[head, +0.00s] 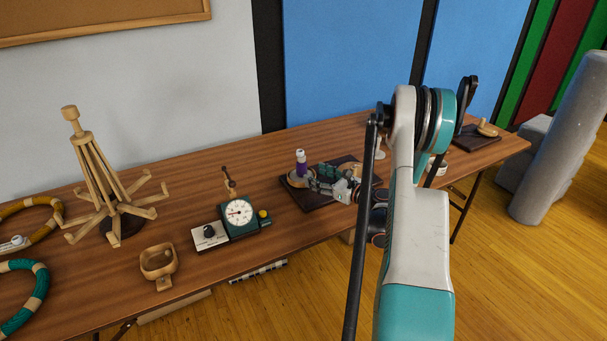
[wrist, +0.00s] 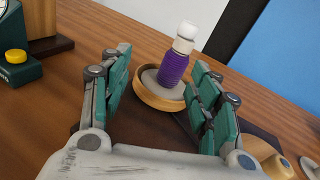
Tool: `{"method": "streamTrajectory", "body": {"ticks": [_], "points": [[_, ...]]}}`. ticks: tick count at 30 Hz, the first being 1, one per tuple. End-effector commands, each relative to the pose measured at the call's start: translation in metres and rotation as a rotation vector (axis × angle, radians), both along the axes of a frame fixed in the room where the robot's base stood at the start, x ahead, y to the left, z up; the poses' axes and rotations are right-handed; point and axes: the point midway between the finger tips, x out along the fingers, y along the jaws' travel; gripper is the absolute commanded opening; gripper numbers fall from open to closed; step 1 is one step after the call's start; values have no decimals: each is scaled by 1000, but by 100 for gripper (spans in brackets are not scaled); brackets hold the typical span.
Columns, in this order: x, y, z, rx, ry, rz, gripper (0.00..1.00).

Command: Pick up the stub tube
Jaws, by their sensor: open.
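The stub tube, as I take it, is a short upright piece with a purple body and white top (head: 300,165). It stands on a round wooden dish with a grey pad and also shows in the wrist view (wrist: 174,70). The dish (wrist: 150,99) rests on a dark board (head: 314,202). My gripper (head: 318,178) is open and low over the board, to the right of the tube in the head view. In the wrist view its green-padded fingers (wrist: 161,62) frame the tube, which lies beyond them. No contact shows, and nothing is held.
A dial gauge (head: 239,213) and a knob box (head: 209,236) stand left of the board. A wooden rack (head: 92,180), a wooden cup (head: 158,260) and ring-shaped pieces are farther left. Other wooden pieces (wrist: 277,166) lie right of my gripper. Bare table lies behind the board.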

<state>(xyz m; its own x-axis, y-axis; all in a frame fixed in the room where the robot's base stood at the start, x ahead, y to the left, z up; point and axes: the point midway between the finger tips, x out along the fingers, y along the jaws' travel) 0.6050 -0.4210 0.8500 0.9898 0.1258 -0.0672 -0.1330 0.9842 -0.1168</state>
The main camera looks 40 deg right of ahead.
Motion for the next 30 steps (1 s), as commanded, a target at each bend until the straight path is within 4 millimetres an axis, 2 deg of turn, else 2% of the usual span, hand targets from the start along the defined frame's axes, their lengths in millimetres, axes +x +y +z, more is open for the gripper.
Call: {"method": "streamTrajectory", "body": {"ticks": [1,3,8,16,21,24,30], "points": [[-9,-11,-11,39,-17,-21,56],[-18,-20,-18,84,-35,-39,56],[-23,-27,-22,126,-54,-54,56],[4,-24,-19,127,-55,-55,56],[38,-21,-23,126,-55,-54,56],[50,-21,-24,126,-56,-55,56],[62,-20,-23,124,-55,-57,56]]}}
